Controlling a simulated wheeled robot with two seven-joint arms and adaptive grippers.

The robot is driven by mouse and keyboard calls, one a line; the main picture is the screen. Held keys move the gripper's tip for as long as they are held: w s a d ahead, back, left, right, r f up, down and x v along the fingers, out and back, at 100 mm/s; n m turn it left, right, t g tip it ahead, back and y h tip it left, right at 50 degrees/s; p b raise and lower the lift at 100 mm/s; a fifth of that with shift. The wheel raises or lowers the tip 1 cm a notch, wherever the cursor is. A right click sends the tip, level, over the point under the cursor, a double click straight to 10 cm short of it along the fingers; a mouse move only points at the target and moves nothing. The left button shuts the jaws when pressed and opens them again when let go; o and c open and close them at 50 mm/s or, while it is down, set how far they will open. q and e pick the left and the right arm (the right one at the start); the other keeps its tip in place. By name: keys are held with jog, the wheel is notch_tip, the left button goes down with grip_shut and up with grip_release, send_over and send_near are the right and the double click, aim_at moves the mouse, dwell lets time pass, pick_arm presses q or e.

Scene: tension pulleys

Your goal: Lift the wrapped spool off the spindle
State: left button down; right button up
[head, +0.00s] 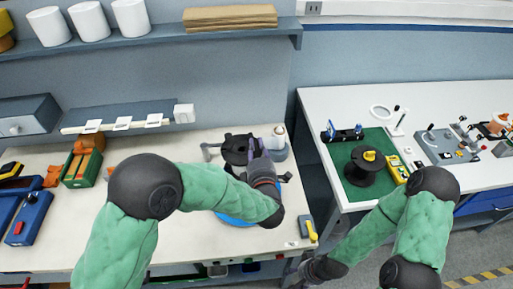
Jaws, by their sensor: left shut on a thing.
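My left gripper (257,148) is over the left bench, shut at the right side of a dark, round spool (236,149). The gripper and forearm hide part of the spool, and I cannot see the spindle under it or whether the spool is clear of it. A blue round piece (234,219) shows partly from under my left forearm. My right arm hangs low at the right, in front of the gap between the benches. Its dark wrist end shows near the bottom edge, but I cannot make out the fingers.
A grey-white cylinder (277,149) stands close to the right of my left gripper. On the right bench, another black spool (369,168) with a yellow top stands on a green mat (345,151). Orange and green bins (83,165) are at the left. A shelf (150,37) runs above.

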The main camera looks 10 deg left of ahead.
pick_arm(q)
jog(key=shift+r, duration=0.35)
jog(key=shift+r+p, duration=0.85)
jog(key=shift+r, duration=1.15)
